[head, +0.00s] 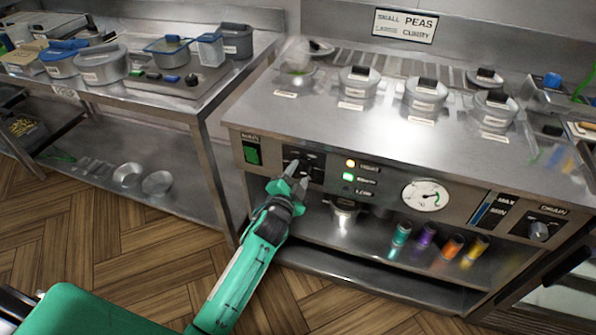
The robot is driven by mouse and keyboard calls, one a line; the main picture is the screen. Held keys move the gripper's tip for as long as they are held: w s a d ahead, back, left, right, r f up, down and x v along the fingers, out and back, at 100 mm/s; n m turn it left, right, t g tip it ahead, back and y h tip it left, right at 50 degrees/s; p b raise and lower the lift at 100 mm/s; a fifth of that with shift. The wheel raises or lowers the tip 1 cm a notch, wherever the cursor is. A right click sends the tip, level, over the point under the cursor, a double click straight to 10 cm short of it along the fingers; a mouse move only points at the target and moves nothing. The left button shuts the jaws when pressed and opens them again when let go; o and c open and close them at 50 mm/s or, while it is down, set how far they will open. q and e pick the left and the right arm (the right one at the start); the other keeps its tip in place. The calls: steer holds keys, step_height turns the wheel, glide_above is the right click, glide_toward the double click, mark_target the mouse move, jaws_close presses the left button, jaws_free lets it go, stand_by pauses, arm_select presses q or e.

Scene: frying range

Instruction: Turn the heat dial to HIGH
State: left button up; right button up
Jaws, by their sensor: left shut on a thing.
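My left gripper (298,173) reaches up from below to a black control plate (315,159) on the front panel of the frying range. Its fingers are shut on the heat dial on that plate. The dial is mostly hidden between the fingers, so I cannot tell which setting it points to. The small white marks on the plate are too small to read. My right gripper is not in view.
A green switch (252,154) sits left of the plate. Right of it are an amber lamp (350,163), a lit green lamp (348,177), a round gauge (425,196) and a drain knob (539,231). A shelf with coloured bottles (402,234) lies below.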

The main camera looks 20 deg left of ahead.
arm_select(q)
steer(key=shift+m, duration=0.9)
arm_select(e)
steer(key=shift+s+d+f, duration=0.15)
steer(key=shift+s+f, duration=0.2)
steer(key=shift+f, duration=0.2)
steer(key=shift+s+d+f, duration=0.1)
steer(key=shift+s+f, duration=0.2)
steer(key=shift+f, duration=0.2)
arm_select(q)
steer(key=o, duration=1)
steer(key=shift+c, duration=0.2)
steer(key=s, duration=1.3)
steer(key=shift+s+a+r, duration=0.15)
steer(key=shift+s+a, duration=0.15)
steer(key=shift+s, duration=0.1)
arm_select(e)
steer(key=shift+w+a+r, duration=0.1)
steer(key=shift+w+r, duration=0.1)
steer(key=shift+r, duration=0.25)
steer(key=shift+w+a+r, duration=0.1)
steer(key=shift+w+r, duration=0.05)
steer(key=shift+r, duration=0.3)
